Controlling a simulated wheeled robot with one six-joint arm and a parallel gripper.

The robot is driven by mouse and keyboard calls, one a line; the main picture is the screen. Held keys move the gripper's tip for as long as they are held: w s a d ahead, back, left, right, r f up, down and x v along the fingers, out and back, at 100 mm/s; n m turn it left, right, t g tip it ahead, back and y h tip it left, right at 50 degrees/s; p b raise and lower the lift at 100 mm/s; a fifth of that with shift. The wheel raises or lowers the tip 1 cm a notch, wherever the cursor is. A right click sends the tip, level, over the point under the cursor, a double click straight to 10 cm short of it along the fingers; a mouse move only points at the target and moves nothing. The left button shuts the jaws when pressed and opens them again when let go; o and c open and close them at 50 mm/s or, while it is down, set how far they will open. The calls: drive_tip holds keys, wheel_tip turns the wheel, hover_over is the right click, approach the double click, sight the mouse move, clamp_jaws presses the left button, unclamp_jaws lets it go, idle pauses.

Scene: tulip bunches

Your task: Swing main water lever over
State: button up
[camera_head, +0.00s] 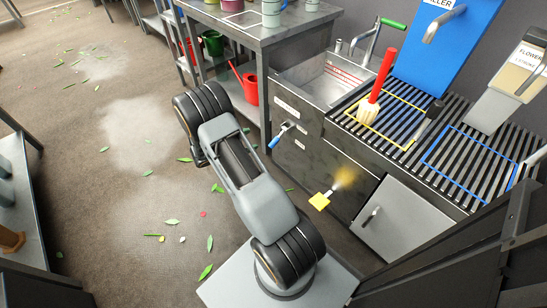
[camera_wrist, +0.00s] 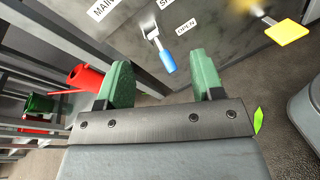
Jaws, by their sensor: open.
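The main water lever (camera_head: 280,136) sits on the front of the dark sink cabinet, with a metal arm and a blue grip angled down and left. In the wrist view the lever (camera_wrist: 168,61) hangs down and slightly right from its pivot, beside labels reading "MAIN", "SH" (cut off) and "OPEN". My gripper (camera_wrist: 163,84) has two green fingers spread apart with nothing between them. The blue grip lies just beyond the fingertips, roughly between them in the picture; I see no contact. In the head view my gripper is hidden behind my arm.
A yellow-ended handle (camera_head: 320,201) sticks out of the same cabinet to the lever's right. A red watering can (camera_head: 250,88) and a green one (camera_head: 212,43) stand on the rack to the left. A slatted bench with a red-handled brush (camera_head: 376,88) adjoins the sink (camera_head: 318,80).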

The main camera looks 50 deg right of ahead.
sight(270, 146)
wheel_tip(270, 146, down, 16)
drive_tip(key=w+d+n+t+h+b, duration=0.2)
drive_tip(key=n+t+h+b, duration=0.1)
drive_tip(key=n+t+b, duration=0.15)
drive_tip(key=shift+n+g, duration=0.35)
drive_tip(key=d+b, duration=0.1)
drive_tip(key=d, duration=0.3)
drive_tip(key=d+b, duration=0.2)
drive_tip(key=d, duration=0.2)
drive_tip(key=d+b, duration=0.2)
drive_tip(key=d, duration=0.2)
drive_tip(key=shift+w+d+f, duration=0.1)
drive_tip(key=shift+d+f, duration=0.25)
drive_tip(key=shift+f, duration=0.05)
drive_tip(key=shift+d+r, duration=0.1)
drive_tip(key=shift+d, duration=0.45)
clamp_jaws()
